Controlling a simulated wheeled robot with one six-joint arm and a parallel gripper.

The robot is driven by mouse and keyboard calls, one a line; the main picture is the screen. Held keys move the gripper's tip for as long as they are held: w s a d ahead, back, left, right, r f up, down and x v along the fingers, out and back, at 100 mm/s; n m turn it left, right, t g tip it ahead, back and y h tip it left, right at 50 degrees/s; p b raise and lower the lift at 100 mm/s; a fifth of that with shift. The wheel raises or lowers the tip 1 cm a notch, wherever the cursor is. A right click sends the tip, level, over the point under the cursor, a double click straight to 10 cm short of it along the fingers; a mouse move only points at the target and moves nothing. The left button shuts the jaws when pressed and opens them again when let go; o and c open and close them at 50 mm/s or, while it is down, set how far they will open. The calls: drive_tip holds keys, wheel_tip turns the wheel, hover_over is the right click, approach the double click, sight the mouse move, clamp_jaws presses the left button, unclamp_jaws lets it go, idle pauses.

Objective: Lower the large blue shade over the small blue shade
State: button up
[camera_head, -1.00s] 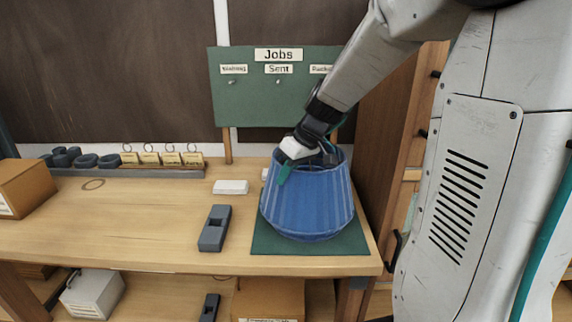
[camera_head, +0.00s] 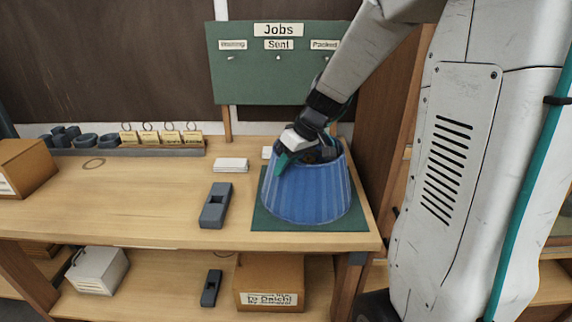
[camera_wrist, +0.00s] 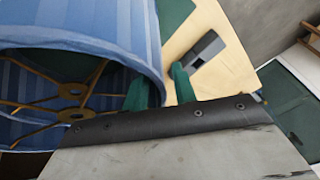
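The large blue shade (camera_head: 305,193) is upright with its narrower end up, over the green mat (camera_head: 258,222) at the bench's right end. I cannot tell whether its lower rim touches the mat. My gripper (camera_head: 302,163) is at its upper left rim. In the wrist view, my green fingertips (camera_wrist: 160,90) stand on either side of the wall of the large shade (camera_wrist: 110,30), shut on it. Brass spokes and rings (camera_wrist: 72,90) show inside the shade. The small blue shade cannot be told apart in either view; the large one would hide anything inside it.
A dark grey block (camera_head: 216,205) lies left of the mat. A white block (camera_head: 231,165) lies behind it. The green Jobs board (camera_head: 265,85) stands at the back. A rack with tags (camera_head: 150,138) and a cardboard box (camera_head: 25,167) are farther left. The middle bench top is clear.

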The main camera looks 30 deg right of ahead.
drive_tip(key=v, duration=0.8)
drive_tip(key=s+a+m+g+h, duration=0.1)
drive_tip(key=s+a, duration=0.4)
drive_tip(key=s, duration=0.6)
drive_tip(key=s+a+r+m+g+h, duration=0.1)
drive_tip(key=s+a, duration=0.5)
drive_tip(key=s, duration=0.6)
drive_tip(key=shift+r+m+h, duration=0.25)
drive_tip(key=shift+m+h, duration=0.45)
drive_tip(key=shift+h, duration=0.3)
drive_tip(key=shift+a, duration=0.15)
